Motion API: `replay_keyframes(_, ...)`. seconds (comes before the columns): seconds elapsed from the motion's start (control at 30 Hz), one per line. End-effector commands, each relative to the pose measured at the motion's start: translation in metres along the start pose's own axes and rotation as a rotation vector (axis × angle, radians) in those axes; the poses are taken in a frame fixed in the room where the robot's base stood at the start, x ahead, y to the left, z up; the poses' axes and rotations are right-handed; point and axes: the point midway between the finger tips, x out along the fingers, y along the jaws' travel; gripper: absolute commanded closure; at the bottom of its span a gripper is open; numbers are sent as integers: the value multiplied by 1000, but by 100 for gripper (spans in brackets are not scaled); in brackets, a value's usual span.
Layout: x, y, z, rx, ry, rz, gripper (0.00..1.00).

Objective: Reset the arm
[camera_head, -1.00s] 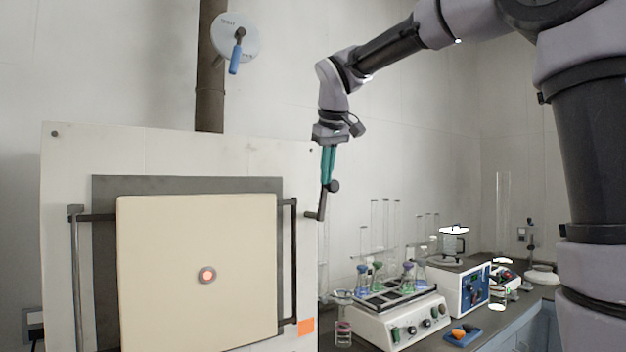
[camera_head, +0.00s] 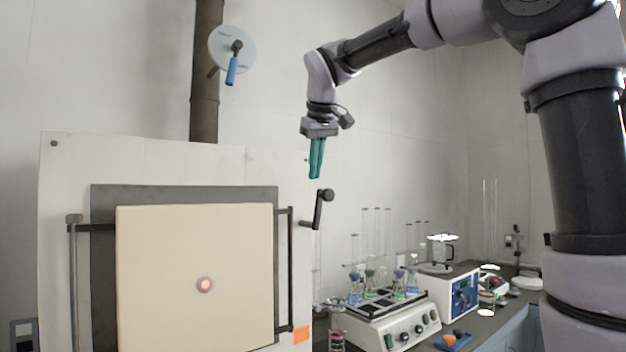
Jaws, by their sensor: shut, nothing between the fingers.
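My gripper (camera_head: 316,177) has teal fingers that point down and are closed together with nothing between them. It hangs in the air just above and slightly left of a black crank handle (camera_head: 323,200), with a small gap between them. The handle juts from the right side of the furnace-like cabinet (camera_head: 160,160). My arm reaches in from the upper right, bent down at the wrist.
The cabinet's cream door (camera_head: 160,260) is closed over a dark frame. A dial with a blue handle (camera_head: 232,70) sits on the flue pipe (camera_head: 207,110). A shaker with flasks (camera_head: 390,325) and a blue-fronted box (camera_head: 450,293) stand on the right bench.

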Motion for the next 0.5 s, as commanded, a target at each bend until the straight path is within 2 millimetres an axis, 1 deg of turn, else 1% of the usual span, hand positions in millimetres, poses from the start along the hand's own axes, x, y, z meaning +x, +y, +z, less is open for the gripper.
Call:
replay_keyframes(0.1,-21,1,-1,-1,4,0,100)
replay_keyframes(0.3,-55,4,-1,0,3,-1,100)
replay_keyframes(0.4,-67,5,-1,-1,1,-2,100)
replay_keyframes(0.5,-74,6,0,-1,0,-1,100)
